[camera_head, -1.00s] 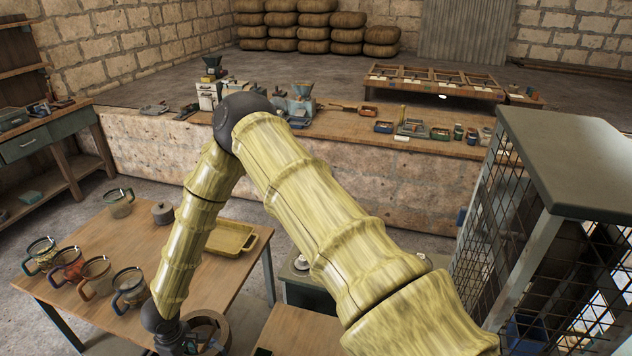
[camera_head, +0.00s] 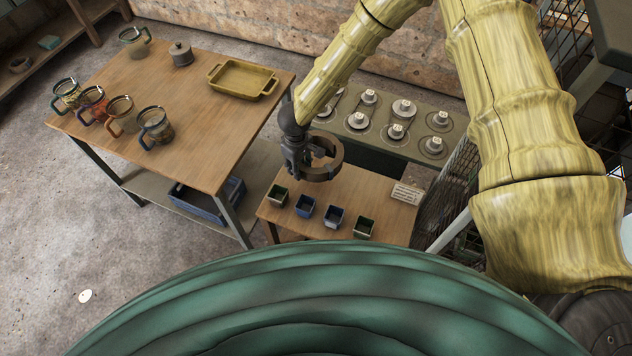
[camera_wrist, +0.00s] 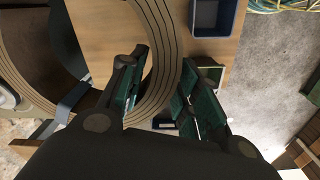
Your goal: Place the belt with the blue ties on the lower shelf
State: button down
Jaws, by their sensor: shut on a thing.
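My gripper (camera_head: 308,160) is shut on a brown ring-shaped belt (camera_head: 325,176), above the back of the small wooden table (camera_head: 285,222). In the wrist view, the ribbed belt (camera_wrist: 160,50) passes between the two dark green-padded fingers (camera_wrist: 163,80). A blue-grey strip (camera_wrist: 74,98) shows beside the belt there; I cannot tell if it is a tie. The lower shelf (camera_head: 150,188) is under the larger wooden table at left, and a blue crate (camera_head: 232,212) stands on it. No ties can be made out in the head view.
Small open boxes (camera_head: 305,207) stand in a row on the small table, with a white card (camera_head: 407,193) at its right. A plate with several pulleys (camera_head: 405,125) is behind. Mugs (camera_head: 155,122), a yellow tray (camera_head: 242,80) and a lidded pot (camera_head: 181,54) sit on the larger table.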

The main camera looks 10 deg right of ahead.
jog(key=b, duration=0.6)
send_over(301, 188)
jog(key=shift+f, duration=3.05)
notch_tip(301, 188, down, 4)
jog(key=b, duration=0.4)
jog(key=shift+r, duration=0.15)
jog(key=shift+b, duration=0.3)
jog(key=c, duration=1)
grip_release()
notch_tip(301, 188, up, 12)
jog(key=p, duration=1.3)
jog(key=shift+s+p, duration=0.15)
jog(key=shift+p, duration=0.15)
